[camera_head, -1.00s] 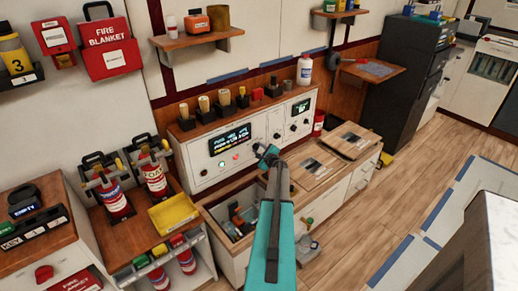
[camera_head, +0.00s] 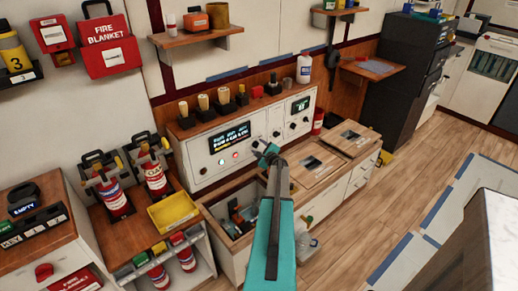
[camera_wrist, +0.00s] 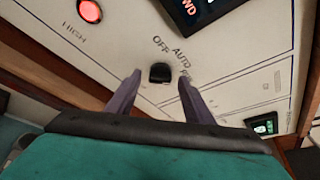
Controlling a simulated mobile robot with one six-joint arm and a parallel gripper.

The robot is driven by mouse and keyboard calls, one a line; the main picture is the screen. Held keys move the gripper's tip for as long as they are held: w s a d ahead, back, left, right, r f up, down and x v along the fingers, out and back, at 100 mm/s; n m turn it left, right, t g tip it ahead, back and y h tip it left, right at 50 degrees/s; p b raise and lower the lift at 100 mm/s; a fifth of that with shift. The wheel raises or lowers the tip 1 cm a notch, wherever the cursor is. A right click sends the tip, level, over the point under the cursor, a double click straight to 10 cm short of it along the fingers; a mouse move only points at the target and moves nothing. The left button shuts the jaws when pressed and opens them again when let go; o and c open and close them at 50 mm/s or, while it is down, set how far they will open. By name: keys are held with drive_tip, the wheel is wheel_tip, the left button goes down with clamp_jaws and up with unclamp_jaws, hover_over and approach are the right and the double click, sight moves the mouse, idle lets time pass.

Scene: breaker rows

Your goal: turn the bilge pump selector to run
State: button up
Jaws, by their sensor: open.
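The selector is a small black knob (camera_wrist: 160,73) on a cream console panel (camera_wrist: 115,45). Around its upper right side are the printed words OFF and AUTO and a third label starting with R, partly hidden by a finger. My gripper (camera_wrist: 157,82) is open, with one finger on each side of the knob in the wrist view. I see no clear contact, and cannot tell how deep the fingertips reach. The knob's pointer direction is unclear. In the head view, my gripper (camera_head: 264,152) is at the front of the console (camera_head: 195,158) and hides the knob.
A red light (camera_wrist: 90,11) labelled HIGH is to the knob's upper left, and a dark display (camera_wrist: 215,8) is above it. Several dark knobs and a small screen (camera_head: 301,105) are to the right. An open drawer (camera_head: 238,210) lies below my gripper.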

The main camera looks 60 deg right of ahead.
drive_tip(key=b+v, duration=0.2)
drive_tip(key=v, duration=1.1)
drive_tip(key=shift+s, duration=0.2)
drive_tip(key=shift+s+a, duration=0.1)
idle(0.6)
